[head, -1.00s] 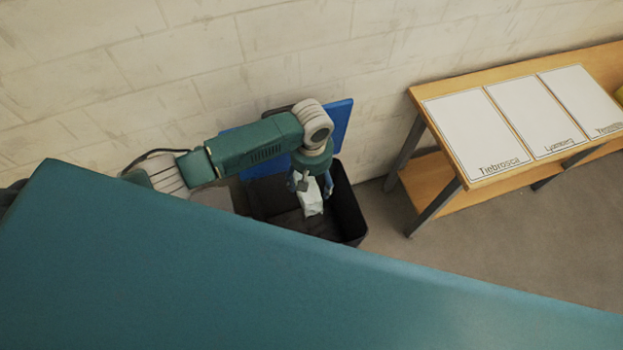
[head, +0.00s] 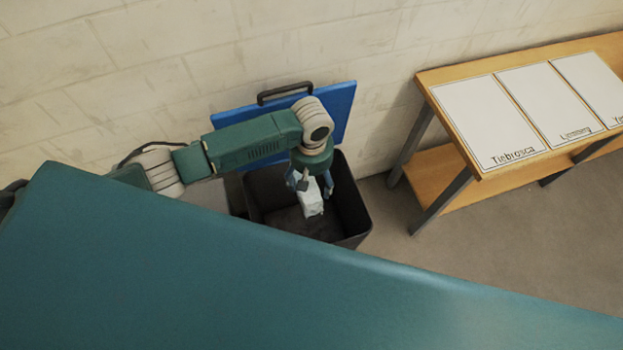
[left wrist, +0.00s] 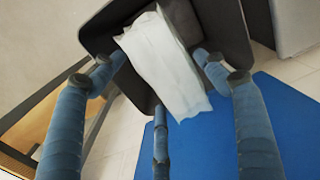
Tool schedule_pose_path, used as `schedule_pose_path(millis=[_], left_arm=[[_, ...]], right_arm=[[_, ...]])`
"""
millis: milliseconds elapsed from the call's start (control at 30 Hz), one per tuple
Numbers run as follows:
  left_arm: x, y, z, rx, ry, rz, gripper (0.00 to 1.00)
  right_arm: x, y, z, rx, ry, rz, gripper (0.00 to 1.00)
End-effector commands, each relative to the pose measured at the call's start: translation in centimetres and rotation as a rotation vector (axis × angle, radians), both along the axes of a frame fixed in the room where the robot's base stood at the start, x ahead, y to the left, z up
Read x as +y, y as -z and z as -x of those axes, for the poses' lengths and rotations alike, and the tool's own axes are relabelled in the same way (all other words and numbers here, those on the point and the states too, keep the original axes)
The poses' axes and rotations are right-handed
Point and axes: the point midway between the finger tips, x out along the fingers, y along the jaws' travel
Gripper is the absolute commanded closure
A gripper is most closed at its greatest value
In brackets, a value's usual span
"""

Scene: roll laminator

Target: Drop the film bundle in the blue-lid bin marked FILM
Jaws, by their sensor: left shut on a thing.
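The film bundle (head: 311,200) is a pale, whitish wrapped block. My left gripper (head: 311,184) is shut on it and holds it over the open mouth of a dark bin (head: 352,212). The bin's blue lid (head: 338,104) stands open against the wall, with a dark handle on its top edge. In the left wrist view the bundle (left wrist: 165,65) lies between the blue fingers, with the dark bin (left wrist: 222,25) behind it and the blue lid (left wrist: 285,130) below. No FILM marking shows. My right gripper is not in view.
A wooden bench (head: 468,178) with white labelled panels (head: 490,122) on top stands to the right of the bin. A pale block wall (head: 160,75) is close behind the bin. Grey floor (head: 455,250) is free between bin and bench.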

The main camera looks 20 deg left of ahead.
Motion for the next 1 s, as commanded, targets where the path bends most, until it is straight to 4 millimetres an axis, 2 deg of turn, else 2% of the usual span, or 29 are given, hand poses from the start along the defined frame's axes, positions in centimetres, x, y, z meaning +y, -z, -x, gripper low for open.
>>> schedule_pose_path(millis=[33,133,433,533,667,1000], left_arm=[[0.0,0.0,0.0,0.0,0.0,0.0,0.25],[0.0,0.0,0.0,0.0,0.0,0.0,0.05],[0.0,-0.1,0.0,0.0,0.0,0.0,0.05],[0.0,-0.6,-0.1,-0.001,0.0,0.001,0.05],[-0.1,-2.6,-0.1,-0.003,0.001,0.003,0.05],[0.0,-9.6,-0.1,-0.004,0.001,0.002,0.05]], right_arm=[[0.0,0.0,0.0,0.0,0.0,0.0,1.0],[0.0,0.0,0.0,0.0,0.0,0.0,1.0],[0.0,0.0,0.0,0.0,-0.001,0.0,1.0],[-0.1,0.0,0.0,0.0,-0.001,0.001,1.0],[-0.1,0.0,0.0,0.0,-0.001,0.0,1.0],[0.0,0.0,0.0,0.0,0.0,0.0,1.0]])
